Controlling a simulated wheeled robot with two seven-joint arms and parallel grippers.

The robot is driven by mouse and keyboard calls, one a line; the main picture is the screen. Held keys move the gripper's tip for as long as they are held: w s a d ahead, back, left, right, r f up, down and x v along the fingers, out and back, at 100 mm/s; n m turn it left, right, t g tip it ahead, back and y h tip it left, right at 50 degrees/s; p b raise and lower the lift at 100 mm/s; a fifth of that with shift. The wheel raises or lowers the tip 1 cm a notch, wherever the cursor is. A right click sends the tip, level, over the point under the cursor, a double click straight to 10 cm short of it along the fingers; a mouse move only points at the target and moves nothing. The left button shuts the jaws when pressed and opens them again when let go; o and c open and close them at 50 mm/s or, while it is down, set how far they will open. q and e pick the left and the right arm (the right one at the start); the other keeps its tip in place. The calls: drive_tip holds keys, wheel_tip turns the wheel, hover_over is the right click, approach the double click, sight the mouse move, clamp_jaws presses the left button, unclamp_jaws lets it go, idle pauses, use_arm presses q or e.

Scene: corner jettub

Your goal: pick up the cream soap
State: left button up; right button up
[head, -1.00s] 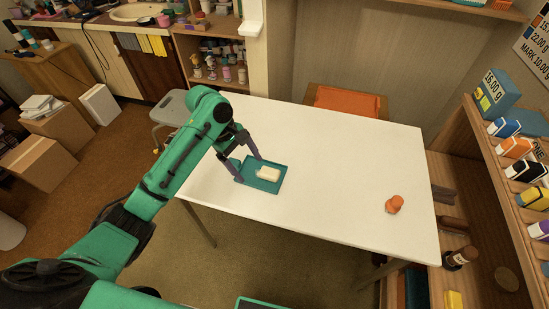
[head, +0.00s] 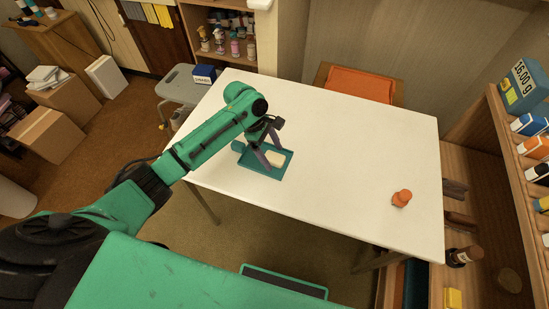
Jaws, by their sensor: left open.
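The cream soap (head: 277,159) is a small pale block lying on a flat teal tray (head: 279,174) near the left front part of the white table. My left gripper (head: 272,158) is over the tray with its dark fingers apart and pointing down. One finger comes down at the left side of the soap and the other is near its far side. I cannot tell whether either finger touches the soap. The gripper partly covers the soap and the tray. My right gripper is not in view.
The white table (head: 340,140) is mostly clear. A small orange object (head: 402,198) stands at its right. An orange-seated chair (head: 360,84) is behind it. A grey stool (head: 178,86) stands at the left, and wooden shelving (head: 485,190) with boxes is at the right.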

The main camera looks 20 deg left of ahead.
use_arm(q)
drive_tip(key=shift+d+f, duration=0.1)
drive_tip(key=shift+f, duration=0.1)
clamp_jaws()
